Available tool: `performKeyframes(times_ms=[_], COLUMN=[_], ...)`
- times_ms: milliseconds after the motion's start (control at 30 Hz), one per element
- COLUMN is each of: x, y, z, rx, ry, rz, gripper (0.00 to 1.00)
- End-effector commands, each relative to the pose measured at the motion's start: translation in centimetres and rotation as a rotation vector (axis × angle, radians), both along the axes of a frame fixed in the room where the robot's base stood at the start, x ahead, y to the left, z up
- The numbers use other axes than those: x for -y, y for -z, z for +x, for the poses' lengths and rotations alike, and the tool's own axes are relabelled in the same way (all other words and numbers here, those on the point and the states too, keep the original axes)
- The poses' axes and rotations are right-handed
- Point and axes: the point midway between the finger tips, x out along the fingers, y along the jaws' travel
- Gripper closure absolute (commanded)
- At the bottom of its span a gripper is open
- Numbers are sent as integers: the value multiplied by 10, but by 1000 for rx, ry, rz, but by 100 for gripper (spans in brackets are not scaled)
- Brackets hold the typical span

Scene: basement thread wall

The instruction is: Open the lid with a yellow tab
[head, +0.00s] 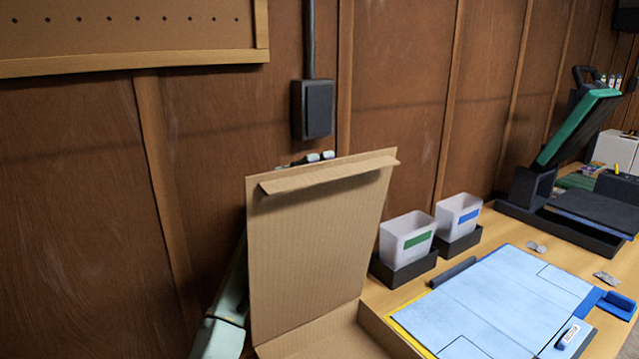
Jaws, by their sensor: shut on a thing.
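A cardboard box (325,337) stands at the lower middle of the head view, partly cut off by the bottom edge. Its lid (315,245) stands raised, close to upright, with its inner face towards me and a folded flap (330,172) along its top. No yellow tab shows on this side of the lid. My gripper (314,158) is behind the lid; only small dark and pale parts show over the top edge. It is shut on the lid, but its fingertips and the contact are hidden.
Two translucent bins (407,238) (458,215) in dark holders stand right of the box. A pale blue mat (500,300) lies on the wooden table. A press with a raised green plate (578,128) stands far right. The wooden wall (410,100) is close behind.

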Motion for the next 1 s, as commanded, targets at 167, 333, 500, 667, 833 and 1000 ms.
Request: performKeyframes(times_ms=[167,333,500,667,833,1000], x=[1,1,1,0,0,0], y=[-17,-18,-17,-16,-16,-23], z=[-1,-1,-1,-1,0,0], rx=[-7,-7,-6,-7,-7,-5], ry=[4,3,2,0,-3,-2], rz=[-12,-13,-14,-14,-14,-14], gripper=[100,85,74,70,70,70])
